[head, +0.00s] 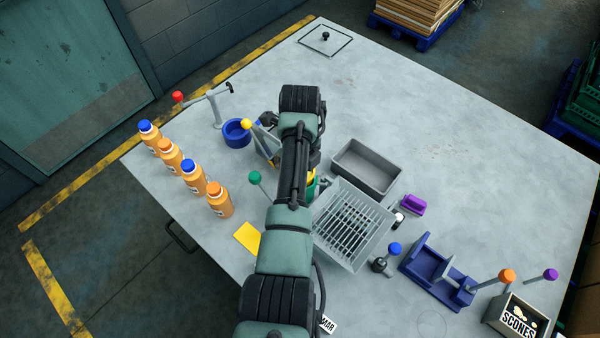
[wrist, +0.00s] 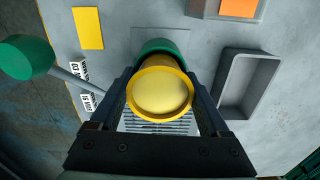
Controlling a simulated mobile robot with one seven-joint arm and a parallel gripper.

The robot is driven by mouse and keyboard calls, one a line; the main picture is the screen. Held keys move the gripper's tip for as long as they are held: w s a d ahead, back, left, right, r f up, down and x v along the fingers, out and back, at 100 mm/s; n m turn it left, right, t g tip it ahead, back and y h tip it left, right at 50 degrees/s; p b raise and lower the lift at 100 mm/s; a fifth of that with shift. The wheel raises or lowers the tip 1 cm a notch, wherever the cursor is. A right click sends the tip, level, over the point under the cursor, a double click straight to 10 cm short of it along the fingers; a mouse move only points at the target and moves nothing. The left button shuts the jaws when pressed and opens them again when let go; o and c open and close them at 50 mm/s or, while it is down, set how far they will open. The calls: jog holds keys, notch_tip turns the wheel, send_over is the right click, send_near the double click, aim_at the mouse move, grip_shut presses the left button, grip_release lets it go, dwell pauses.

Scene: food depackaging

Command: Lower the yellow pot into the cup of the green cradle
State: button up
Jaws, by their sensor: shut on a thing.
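The yellow pot (wrist: 160,92) is between the two fingers of my gripper (wrist: 161,98), its round open top and pale yellow inside facing the wrist camera. My gripper is shut on it. The green cradle (wrist: 158,46) shows as a curved edge just beyond the pot's far rim; the pot hides most of its cup. I cannot tell how far the pot is inside the cup. In the head view only a sliver of the green cradle (head: 311,190) shows beside my arm, which hides most of the pot and gripper.
A green-knobbed lever (head: 254,178) stands left of my arm; its knob (wrist: 27,58) is large in the wrist view. A slatted grey rack (head: 352,224) and grey bin (head: 367,169) stand right. A yellow card (head: 247,237) lies left. The far right tabletop is clear.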

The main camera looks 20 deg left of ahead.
jog(key=o, duration=1.3)
notch_tip(320, 180, up, 12)
jog(key=shift+f+p, duration=0.25)
jog(key=shift+p, duration=0.15)
jog(key=shift+r+p, duration=0.75)
jog(key=shift+p, duration=0.1)
